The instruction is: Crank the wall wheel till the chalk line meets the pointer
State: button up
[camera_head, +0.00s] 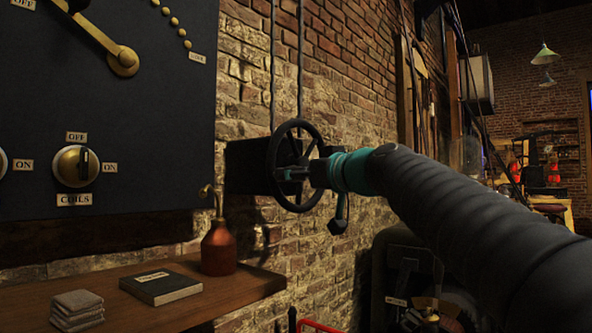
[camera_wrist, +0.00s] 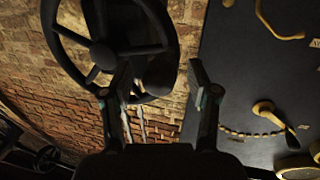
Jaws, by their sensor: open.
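The wall wheel (camera_head: 297,122) is a dark spoked handwheel on a black box fixed to the brick wall. My gripper (camera_head: 283,174) is in front of it, overlapping its lower middle in the head view. In the wrist view the wheel (camera_wrist: 103,56) fills the upper left. My gripper (camera_wrist: 160,78) is open there, with its fingers spread wide. A dark rounded knob (camera_wrist: 160,76) by the wheel's rim shows between the two fingertips. I cannot tell whether either finger touches it. I make out no chalk line or pointer in either view.
A black panel (camera_head: 150,110) with brass levers and labelled knobs is left of the wheel. Below it, a wooden shelf (camera_head: 250,285) holds a copper oil can (camera_head: 219,248), a dark book (camera_head: 160,286) and folded cloths (camera_head: 77,309). Dark machinery stands below right.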

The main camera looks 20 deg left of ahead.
jog(key=shift+w+a, duration=0.3)
jog(key=shift+a, duration=0.15)
grip_shut()
jog(key=shift+d, duration=0.1)
